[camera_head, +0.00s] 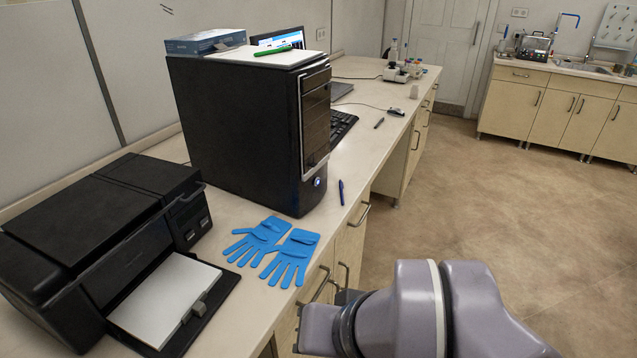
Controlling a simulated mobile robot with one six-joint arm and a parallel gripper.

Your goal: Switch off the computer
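The computer (235,130) is a black tower standing upright on the long bench, left of the picture's centre. Its front panel faces right. A small round power button (317,182) glows blue-white low on that front. A laptop-like screen (280,39) is lit behind the tower and mostly hidden by it. Purple-grey links of my arm show at the bottom, in front of the bench drawers and below the tower. I cannot make out my gripper's fingers.
A box (205,41) and green marker (272,51) lie atop the tower. Open floor (470,200) is at right.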

